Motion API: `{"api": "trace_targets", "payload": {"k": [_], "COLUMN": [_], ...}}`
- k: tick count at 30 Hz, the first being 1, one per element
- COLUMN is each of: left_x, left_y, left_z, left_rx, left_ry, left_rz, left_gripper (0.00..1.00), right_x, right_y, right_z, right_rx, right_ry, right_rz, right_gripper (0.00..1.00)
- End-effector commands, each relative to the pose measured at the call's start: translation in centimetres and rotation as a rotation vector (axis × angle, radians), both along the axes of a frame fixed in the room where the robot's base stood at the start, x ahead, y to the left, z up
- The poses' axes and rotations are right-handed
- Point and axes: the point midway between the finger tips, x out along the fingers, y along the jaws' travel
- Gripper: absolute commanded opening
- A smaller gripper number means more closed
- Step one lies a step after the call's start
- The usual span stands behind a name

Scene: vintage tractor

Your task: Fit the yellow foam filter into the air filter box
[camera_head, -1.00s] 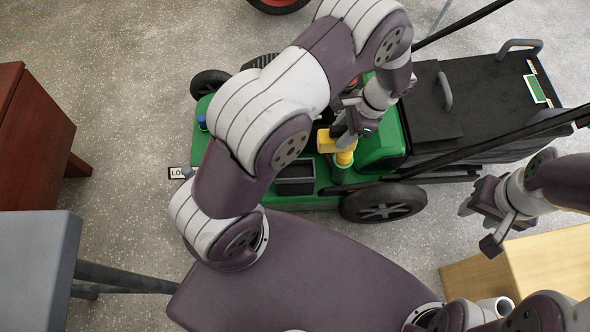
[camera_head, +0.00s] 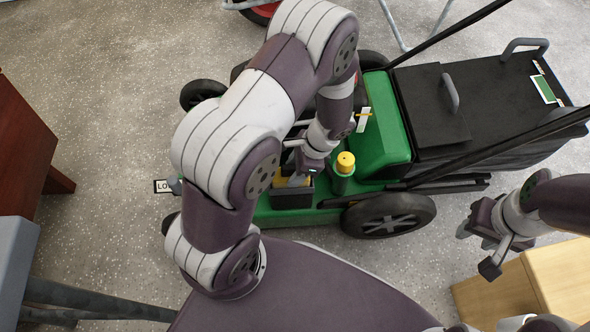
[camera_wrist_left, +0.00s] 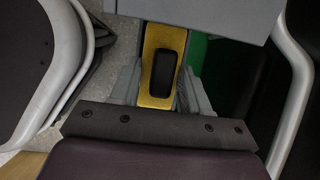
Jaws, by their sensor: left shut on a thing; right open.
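The yellow foam filter (camera_wrist_left: 150,88) is a rectangular yellow block with a dark rounded patch in its middle, seen in the left wrist view between my fingers. In the head view, a yellow piece of it (camera_head: 290,181) shows at the top of the black air filter box (camera_head: 292,198) on the green mower. My left gripper (camera_head: 298,178) is shut on the filter, right over the box. The arm hides part of both, so I cannot tell how deep the filter sits. My right gripper (camera_head: 479,249) is open and empty at the right, away from the mower.
A yellow cap (camera_head: 345,161) on a green neck stands just right of the box. The green engine cover (camera_head: 385,140) and black grass bag (camera_head: 500,95) lie beyond it. A wooden block (camera_head: 545,275) is below my right gripper. A grey table (camera_head: 15,260) is at lower left.

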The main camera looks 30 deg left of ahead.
Motion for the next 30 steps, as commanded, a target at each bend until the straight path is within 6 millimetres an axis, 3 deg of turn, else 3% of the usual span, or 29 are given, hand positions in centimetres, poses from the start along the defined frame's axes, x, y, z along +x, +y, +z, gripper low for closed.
{"api": "trace_targets", "payload": {"k": [3,4,6,15,24,30], "left_x": [0.0,0.0,0.0,0.0,1.5,2.2], "left_y": [0.0,0.0,0.0,0.0,-2.3,-3.6], "left_z": [-0.3,-0.3,-0.2,0.2,7.5,10.7], "left_rx": [0.0,0.0,0.0,0.0,0.0,0.001], "left_ry": [0.0,0.0,0.0,0.0,-0.003,0.0], "left_rz": [0.0,0.0,0.0,0.0,-0.002,0.0], "left_gripper": [0.16,0.56,0.71,0.71,0.71,0.71], "right_x": [0.0,0.0,0.0,0.0,0.0,0.0], "right_y": [0.0,0.0,0.0,0.0,0.0,0.0], "right_z": [-0.2,-0.1,-0.1,0.1,5.7,7.6], "right_rx": [0.0,0.0,0.0,0.0,0.0,0.0], "right_ry": [0.0,0.0,0.0,0.0,0.0,0.0], "right_rz": [0.0,0.0,0.0,0.0,0.0,0.0], "right_gripper": [0.43,0.43,0.43,0.43,0.43,0.43]}}
